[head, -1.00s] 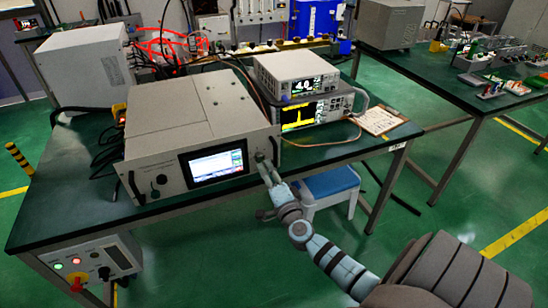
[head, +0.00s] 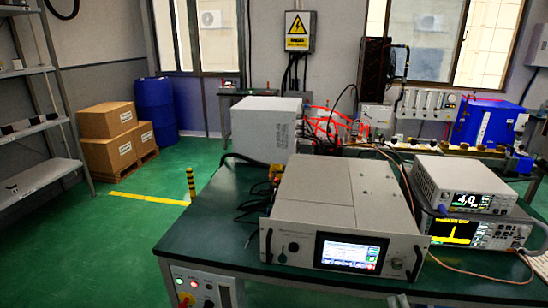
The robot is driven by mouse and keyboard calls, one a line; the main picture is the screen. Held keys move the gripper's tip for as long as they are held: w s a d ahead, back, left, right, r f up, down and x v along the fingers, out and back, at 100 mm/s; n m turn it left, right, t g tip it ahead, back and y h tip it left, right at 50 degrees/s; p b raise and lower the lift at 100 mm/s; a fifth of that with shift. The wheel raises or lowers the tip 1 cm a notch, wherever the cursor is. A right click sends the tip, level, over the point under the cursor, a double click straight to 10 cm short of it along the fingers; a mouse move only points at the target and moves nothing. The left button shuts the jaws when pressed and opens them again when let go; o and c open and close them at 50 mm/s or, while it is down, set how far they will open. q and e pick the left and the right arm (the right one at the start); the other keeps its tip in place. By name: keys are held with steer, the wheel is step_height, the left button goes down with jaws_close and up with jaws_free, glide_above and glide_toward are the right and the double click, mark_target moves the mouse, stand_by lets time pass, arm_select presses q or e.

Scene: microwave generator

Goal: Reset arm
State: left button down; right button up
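The microwave generator (head: 330,197), a grey box with a lit screen (head: 350,252) on its front, sits on the dark green workbench (head: 205,225). Black handles stand at both ends of its front, and a dark knob (head: 397,263) is at the right of the screen. No gripper fingers show in the head view. My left arm is out of view.
Two stacked instruments (head: 463,187) with lit displays stand right of the generator. A white cabinet (head: 264,128) and red cables (head: 325,125) are behind. A box with buttons (head: 205,292) hangs under the bench.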

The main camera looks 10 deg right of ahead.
steer(key=s+a+f+n+g+y, duration=0.1)
steer(key=s+f+n+g, duration=0.3)
steer(key=f, duration=0.6)
steer(key=s+a+f+n+g+y, duration=0.15)
steer(key=s+f+n, duration=0.25)
steer(key=s+f, duration=0.45)
steer(key=s+a+f+n+g+y, duration=0.1)
steer(key=s+f+n+g, duration=0.3)
steer(key=f, duration=0.7)
steer(key=s+a+f+n+g, duration=0.2)
steer(key=s+f, duration=0.3)
steer(key=s, duration=0.6)
steer(key=s+a+f+n+g, duration=0.2)
steer(key=s+a+f+g, duration=0.2)
steer(key=s, duration=0.7)
steer(key=shift+s+a+f+n, duration=0.15)
steer(key=shift+s+f+n, duration=0.2)
steer(key=shift+f, duration=0.4)
steer(key=shift+g, duration=0.25)
